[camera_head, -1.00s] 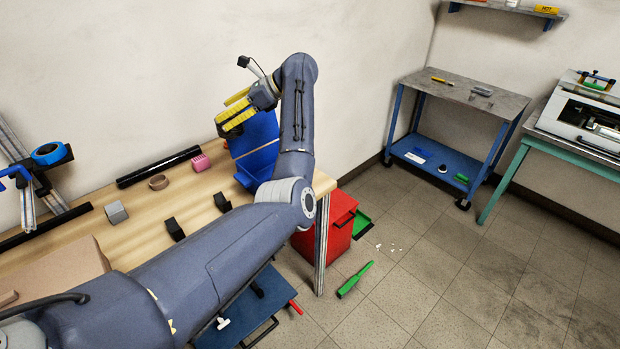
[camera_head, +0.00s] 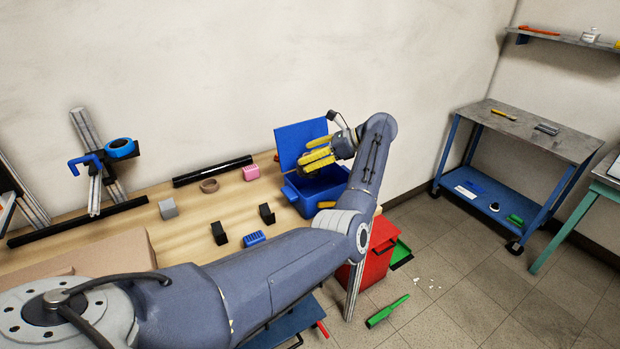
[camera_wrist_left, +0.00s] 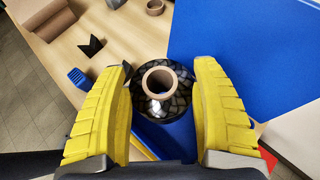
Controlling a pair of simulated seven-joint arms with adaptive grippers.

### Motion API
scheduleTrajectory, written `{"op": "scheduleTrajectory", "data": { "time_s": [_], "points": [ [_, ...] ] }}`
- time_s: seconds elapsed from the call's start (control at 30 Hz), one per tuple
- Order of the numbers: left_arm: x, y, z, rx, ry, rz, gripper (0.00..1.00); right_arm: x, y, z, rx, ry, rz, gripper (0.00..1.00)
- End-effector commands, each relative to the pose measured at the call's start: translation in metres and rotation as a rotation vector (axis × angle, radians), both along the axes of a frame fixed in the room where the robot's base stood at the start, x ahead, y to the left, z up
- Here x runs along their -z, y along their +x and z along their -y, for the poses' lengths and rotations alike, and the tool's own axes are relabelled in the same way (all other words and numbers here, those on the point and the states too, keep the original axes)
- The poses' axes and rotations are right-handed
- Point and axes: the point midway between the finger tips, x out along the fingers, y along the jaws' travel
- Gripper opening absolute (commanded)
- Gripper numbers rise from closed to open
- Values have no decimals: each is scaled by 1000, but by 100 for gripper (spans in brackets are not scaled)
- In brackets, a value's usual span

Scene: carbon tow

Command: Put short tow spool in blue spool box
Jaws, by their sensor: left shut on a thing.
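My left gripper (camera_head: 318,158) has yellow ribbed fingers and hangs over the opening of the blue spool box (camera_head: 305,207), in front of its raised blue lid (camera_head: 296,142). In the left wrist view, the left gripper (camera_wrist_left: 162,68) is shut on the short tow spool (camera_wrist_left: 182,98). The spool is a black woven winding around a brown cardboard core, with its open end facing the camera. The blue box shows under the spool there, and the lid (camera_wrist_left: 245,45) is at upper right. The fingers hide the spool in the head view. My right gripper is not in view.
A red bin (camera_head: 378,255) stands below the table's right end.

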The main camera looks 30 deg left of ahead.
Motion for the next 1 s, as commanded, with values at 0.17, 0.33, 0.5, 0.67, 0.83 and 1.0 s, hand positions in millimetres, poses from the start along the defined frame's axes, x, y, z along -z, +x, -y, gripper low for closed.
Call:
{"op": "scheduleTrajectory", "data": {
  "time_s": [0.17,0.33,0.5,0.67,0.83,1.0],
  "points": [
    [25,0,-1,0,2,-1,29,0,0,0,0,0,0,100],
    [35,1,0,0,0,1,29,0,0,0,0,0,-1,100],
    [47,0,-1,1,2,-1,29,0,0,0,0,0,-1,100],
    [67,0,-1,2,2,-2,29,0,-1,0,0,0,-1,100],
    [78,0,-1,0,1,1,29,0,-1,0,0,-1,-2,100],
    [79,0,0,0,0,1,29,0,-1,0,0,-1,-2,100]
  ]
}}
